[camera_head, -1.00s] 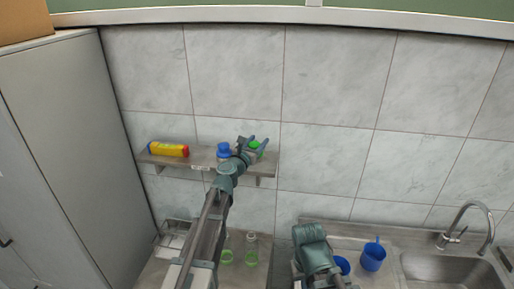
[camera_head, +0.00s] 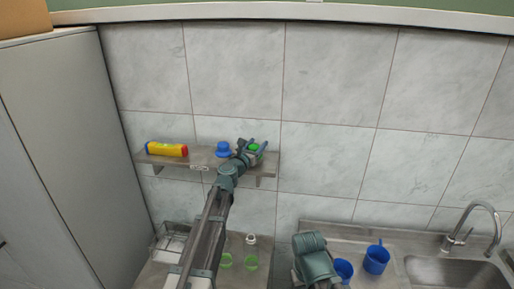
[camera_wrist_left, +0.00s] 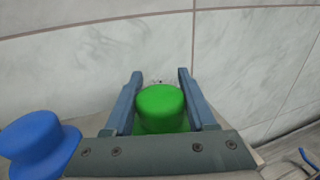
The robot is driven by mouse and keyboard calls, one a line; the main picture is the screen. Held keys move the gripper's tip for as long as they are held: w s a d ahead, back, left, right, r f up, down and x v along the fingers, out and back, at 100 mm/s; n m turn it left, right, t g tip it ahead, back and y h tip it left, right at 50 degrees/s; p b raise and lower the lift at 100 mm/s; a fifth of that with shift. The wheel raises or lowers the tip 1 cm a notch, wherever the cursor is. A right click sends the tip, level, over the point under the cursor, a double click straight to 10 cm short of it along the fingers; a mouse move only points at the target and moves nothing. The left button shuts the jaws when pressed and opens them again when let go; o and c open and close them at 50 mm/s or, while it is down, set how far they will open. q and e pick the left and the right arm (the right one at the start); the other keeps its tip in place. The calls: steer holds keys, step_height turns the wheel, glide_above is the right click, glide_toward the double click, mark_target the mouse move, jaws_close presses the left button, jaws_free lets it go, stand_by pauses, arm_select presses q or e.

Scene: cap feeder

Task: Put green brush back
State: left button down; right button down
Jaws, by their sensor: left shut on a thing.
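The green brush (camera_head: 254,147) shows as a rounded green knob at the right end of the wall shelf. It also shows in the left wrist view (camera_wrist_left: 160,108), between the two fingers. My left gripper (camera_head: 258,147) is shut on it, with a finger on either side. The brush's lower part is hidden by the gripper, and I cannot tell whether it touches the shelf (camera_head: 205,164). A blue brush-like piece (camera_head: 223,149) stands on the shelf to the left. My right gripper is not visible; only part of that arm shows.
Below are a wire rack (camera_head: 170,240), green-based glasses (camera_head: 251,262) and blue cups (camera_head: 376,259) by the sink (camera_head: 445,272). A tall grey cabinet (camera_head: 60,150) stands at the left. The tiled wall is close behind the shelf.

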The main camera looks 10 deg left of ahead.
arm_select(q)
steer(key=shift+f, duration=0.2)
steer(key=shift+c, duration=1.1)
jaws_free()
steer(key=shift+r, duration=0.2)
steer(key=shift+s, duration=0.2)
steer(key=v, duration=1.1)
steer(key=shift+s, duration=0.3)
steer(key=shift+a, duration=0.15)
